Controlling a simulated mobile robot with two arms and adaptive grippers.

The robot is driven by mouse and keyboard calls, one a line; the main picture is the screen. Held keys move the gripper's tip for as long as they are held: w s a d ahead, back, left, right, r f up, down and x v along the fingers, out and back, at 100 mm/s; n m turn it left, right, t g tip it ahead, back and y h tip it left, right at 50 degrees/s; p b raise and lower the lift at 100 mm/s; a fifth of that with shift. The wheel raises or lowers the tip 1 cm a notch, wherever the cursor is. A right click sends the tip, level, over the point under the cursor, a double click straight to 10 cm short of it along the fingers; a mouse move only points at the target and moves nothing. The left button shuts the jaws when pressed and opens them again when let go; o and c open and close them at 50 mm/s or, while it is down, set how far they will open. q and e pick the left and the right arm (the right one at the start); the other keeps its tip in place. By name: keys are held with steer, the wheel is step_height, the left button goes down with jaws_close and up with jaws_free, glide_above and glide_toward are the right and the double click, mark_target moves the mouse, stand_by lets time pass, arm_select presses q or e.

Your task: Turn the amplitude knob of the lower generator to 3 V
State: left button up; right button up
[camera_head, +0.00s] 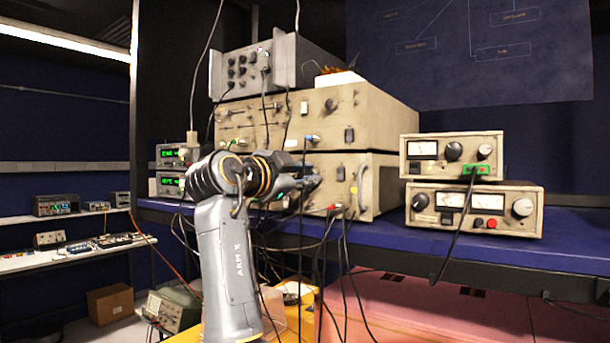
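Two small units with green displays are stacked at the left end of the blue bench; the lower one (169,186) and the upper one (171,154) look like the generators. The lower one's right part is hidden behind my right arm, and I cannot make out its amplitude knob or setting. My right gripper (308,182) is in front of the lower large beige instrument (368,186), to the right of the stacked units. It looks dark and small against the cables, and its finger opening is unclear. I see nothing held. My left gripper is out of view.
Another large beige instrument (375,107) and a grey knobbed unit (240,72) are stacked above. Two meter units (451,155) (474,208) stand at the right. Many black cables hang around my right arm. The blue bench (570,236) is bare at far right.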

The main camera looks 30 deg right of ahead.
steer(key=o, duration=0.3)
steer(key=v, duration=1.2)
steer(key=shift+w, duration=0.1)
